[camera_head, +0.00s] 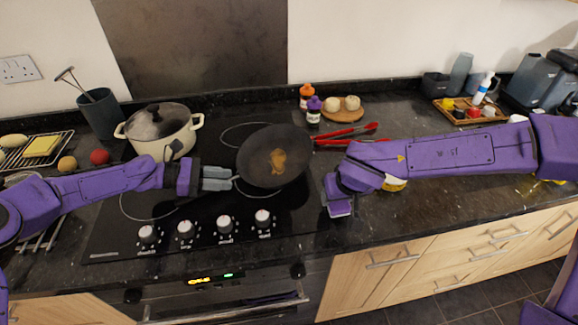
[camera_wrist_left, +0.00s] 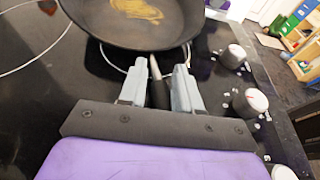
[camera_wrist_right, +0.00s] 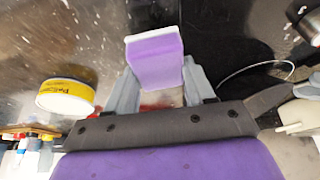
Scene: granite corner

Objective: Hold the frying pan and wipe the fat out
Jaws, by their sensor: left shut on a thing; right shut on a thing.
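The black frying pan (camera_head: 252,160) is over the hob, with a brown-yellow patch of fat (camera_head: 278,160) in its middle. The pan (camera_wrist_left: 185,28) and the fat (camera_wrist_left: 137,10) also show at the top of the left wrist view. My left gripper (camera_head: 222,180) is shut on the pan's handle (camera_wrist_left: 160,92), left of the pan. My right gripper (camera_wrist_right: 158,84) is shut on a purple sponge (camera_wrist_right: 155,62) with a white layer. In the head view the sponge (camera_head: 340,209) is right of and below the pan, apart from it; the right fingers are mostly hidden by my arm.
A cream pot (camera_head: 178,142) with a lid stands behind my left arm. Red tongs (camera_head: 345,133) lie behind my right arm. A yellow tin (camera_wrist_right: 66,98) stands near my right gripper. Hob knobs (camera_head: 225,224) line the front edge. Two bottles (camera_head: 313,112) stand behind the pan.

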